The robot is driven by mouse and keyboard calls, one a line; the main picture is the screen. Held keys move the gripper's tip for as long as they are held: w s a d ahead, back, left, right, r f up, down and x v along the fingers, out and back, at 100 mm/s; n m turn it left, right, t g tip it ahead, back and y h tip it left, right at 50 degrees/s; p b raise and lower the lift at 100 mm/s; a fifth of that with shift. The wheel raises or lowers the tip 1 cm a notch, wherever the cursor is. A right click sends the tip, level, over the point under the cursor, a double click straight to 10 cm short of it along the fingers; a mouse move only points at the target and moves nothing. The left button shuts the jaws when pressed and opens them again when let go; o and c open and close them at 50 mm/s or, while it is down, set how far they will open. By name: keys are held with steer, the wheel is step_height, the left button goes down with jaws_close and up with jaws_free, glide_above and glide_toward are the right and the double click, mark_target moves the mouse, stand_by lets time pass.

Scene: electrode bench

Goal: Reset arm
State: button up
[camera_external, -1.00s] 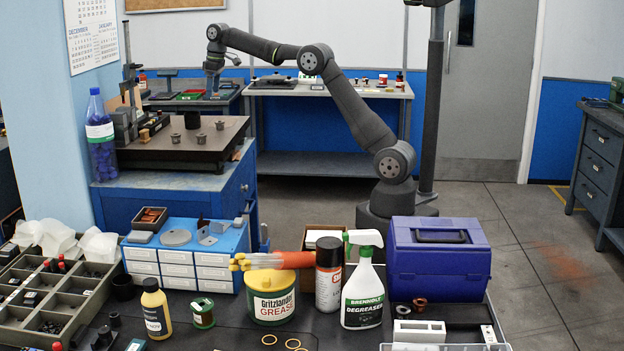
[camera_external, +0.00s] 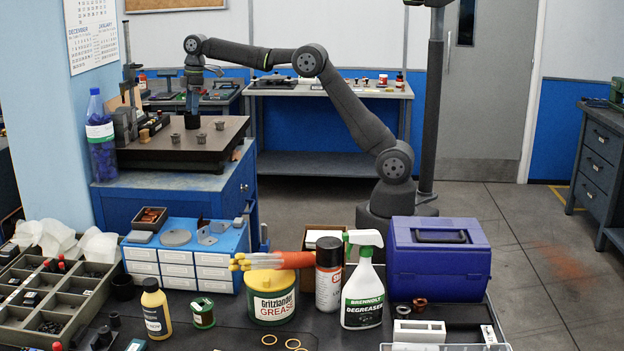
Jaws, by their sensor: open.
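My gripper (camera_external: 192,108) points down over the dark flat plate (camera_external: 205,147) on the blue cabinet at the left. It is close above the back-left one of several small dark knobbed pieces (camera_external: 192,121) standing on the plate. I cannot tell whether it touches that piece. The fingertips are small and dark here, and I see nothing held between them. My arm reaches left from its base, with the elbow raised.
The blue cabinet (camera_external: 165,205) also carries a blue bottle (camera_external: 101,140) and a dark upright stand left of my gripper. A bench (camera_external: 330,90) with small items stands behind. The front table holds a grease tub (camera_external: 270,297), a spray bottle (camera_external: 362,290) and a blue toolbox (camera_external: 438,262).

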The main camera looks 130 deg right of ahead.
steer(key=w+a+f+n, duration=0.1)
steer(key=w+a+n, duration=0.1)
steer(key=w+a, duration=0.1)
steer(key=w+a+f+n, duration=0.2)
steer(key=w+a, duration=0.2)
steer(key=w, duration=0.1)
steer(key=w+a+f+n, duration=0.1)
steer(key=w+a+n, duration=0.1)
steer(key=w+a, duration=0.2)
steer(key=shift+a+f+y, duration=0.25)
steer(key=shift+y, duration=0.15)
steer(key=w+a+f+n, duration=0.2)
steer(key=w+a+n, duration=0.1)
steer(key=a, duration=0.4)
steer(key=w+a+f+n, duration=0.3)
steer(key=w+a, duration=0.3)
steer(key=a, duration=0.2)
steer(key=shift+a+f+n+g+y, duration=0.2)
steer(key=shift+a+n+g+y, duration=0.1)
